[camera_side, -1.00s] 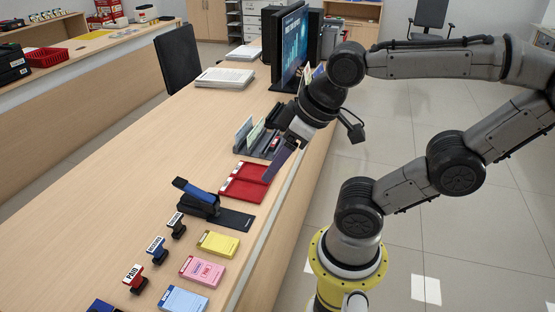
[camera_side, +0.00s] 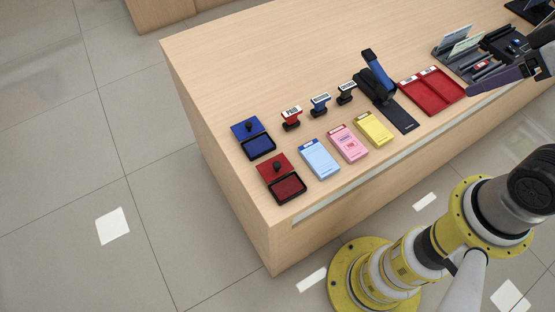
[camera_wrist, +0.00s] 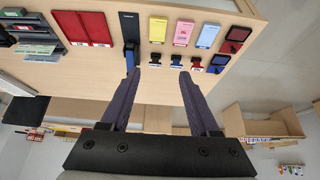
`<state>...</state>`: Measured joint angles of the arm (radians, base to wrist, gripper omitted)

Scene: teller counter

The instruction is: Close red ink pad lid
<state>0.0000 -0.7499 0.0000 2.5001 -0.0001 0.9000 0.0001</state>
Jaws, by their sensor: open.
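The red ink pad (camera_side: 288,189) sits near the front left corner of the counter. Its dark red pad in a black frame is uncovered. Its red lid (camera_side: 269,163), with a black knob, stands open behind the pad; I cannot tell its exact angle. In the wrist view the red ink pad (camera_wrist: 238,33) is small, at the upper right. My gripper (camera_side: 474,92) is far to the right of it, above the counter near the red tray, and partly out of frame. In the wrist view my gripper (camera_wrist: 160,74) has its two fingers wide apart with nothing between them.
A blue ink pad (camera_side: 261,146), also open, stands just behind the red one. Several stamps (camera_side: 320,105) and blue, pink and yellow pads (camera_side: 348,144) lie to the right. A stapler (camera_side: 375,75) and red tray (camera_side: 431,92) stand nearer my gripper.

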